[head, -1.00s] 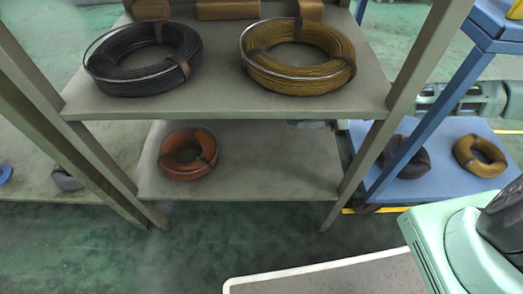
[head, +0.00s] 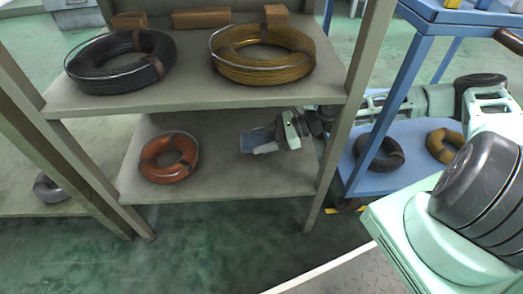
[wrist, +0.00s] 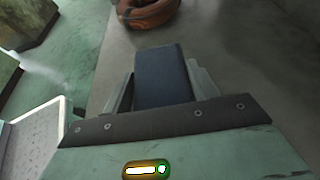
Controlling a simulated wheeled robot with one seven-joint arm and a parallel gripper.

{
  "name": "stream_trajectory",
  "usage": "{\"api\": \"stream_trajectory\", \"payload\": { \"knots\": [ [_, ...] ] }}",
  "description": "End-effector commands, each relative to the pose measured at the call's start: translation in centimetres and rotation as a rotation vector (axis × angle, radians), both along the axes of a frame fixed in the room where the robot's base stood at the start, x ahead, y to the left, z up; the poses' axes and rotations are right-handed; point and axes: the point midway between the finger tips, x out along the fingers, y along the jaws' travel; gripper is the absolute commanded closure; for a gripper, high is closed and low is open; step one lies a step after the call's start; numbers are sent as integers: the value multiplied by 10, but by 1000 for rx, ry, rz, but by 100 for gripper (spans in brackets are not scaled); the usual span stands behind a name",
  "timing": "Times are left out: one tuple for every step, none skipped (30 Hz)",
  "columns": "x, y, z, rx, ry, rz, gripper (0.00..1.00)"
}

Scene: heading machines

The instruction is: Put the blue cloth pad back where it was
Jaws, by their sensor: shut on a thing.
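The blue cloth pad (wrist: 163,77) is held between the two fingers of my gripper (wrist: 162,85) in the wrist view, reaching forward from the jaws. In the head view my gripper (head: 258,141) is inside the rack, over the right part of the grey lower shelf (head: 225,180). Its fingers point left, towards the orange-brown coil (head: 168,158). I cannot tell whether the pad touches the shelf. The coil also shows at the top of the wrist view (wrist: 142,12), ahead of the pad and apart from it.
The upper shelf (head: 190,98) hangs over my gripper and bears a black coil (head: 120,63), a yellow coil (head: 262,55) and brown blocks. A rack post (head: 340,130) stands close right of my gripper. A blue cart (head: 375,182) with coils is further right. The lower shelf's front is clear.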

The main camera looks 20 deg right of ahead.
Motion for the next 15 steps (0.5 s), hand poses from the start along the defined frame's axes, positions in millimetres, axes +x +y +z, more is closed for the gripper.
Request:
{"api": "stream_trajectory", "payload": {
  "knots": [
    [0,0,-11,2,2,-1,67],
    [0,0,-16,1,1,-2,67],
    [0,0,-23,2,2,-2,67],
    [0,0,-26,1,1,-2,67],
    [0,0,-30,1,1,-2,67],
    [0,0,-32,1,1,-2,67],
    [0,0,-34,1,0,-1,67],
    [0,0,-34,0,0,-1,67],
    [0,0,-34,0,0,-1,67],
    [0,0,-34,0,0,-1,67],
    [0,0,-33,0,0,-1,67],
    [0,0,-33,0,0,-1,67],
    [0,0,-33,0,0,-1,67],
    [0,0,-33,0,0,-1,67],
    [0,0,-33,0,0,-1,67]
  ]
}}
